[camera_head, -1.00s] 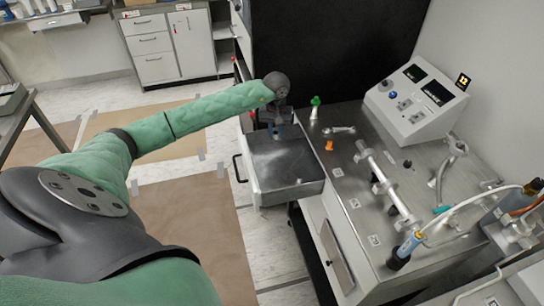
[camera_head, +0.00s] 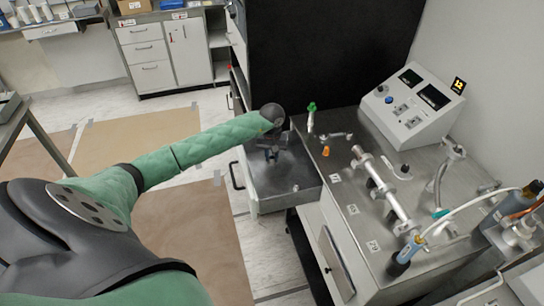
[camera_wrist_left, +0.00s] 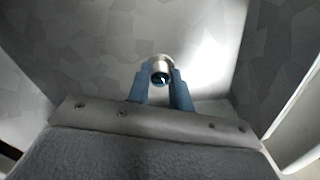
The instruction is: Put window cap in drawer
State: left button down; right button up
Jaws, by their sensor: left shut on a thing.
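The drawer (camera_head: 268,182) is a grey metal box, open and pulled out at the left of the steel bench. My left gripper (camera_head: 271,153) reaches down inside it, near its back end. In the left wrist view, the gripper's blue fingers (camera_wrist_left: 161,84) are shut on the window cap (camera_wrist_left: 160,62), a small round metal ring with a dark centre. Grey drawer walls surround it there; whether the cap touches the floor I cannot tell. In the head view the cap is too small or hidden to make out. My right gripper is not in view.
The steel bench (camera_head: 350,235) carries a pipe assembly (camera_head: 388,190), a green-topped valve (camera_head: 311,118), an orange piece (camera_head: 326,151) and a control box (camera_head: 413,105). A black panel (camera_head: 325,60) stands behind.

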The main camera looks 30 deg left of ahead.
pick_arm(q)
jog(key=shift+f, duration=0.1)
jog(key=c, duration=1.5)
grip_release()
jog(key=shift+o, duration=1.2)
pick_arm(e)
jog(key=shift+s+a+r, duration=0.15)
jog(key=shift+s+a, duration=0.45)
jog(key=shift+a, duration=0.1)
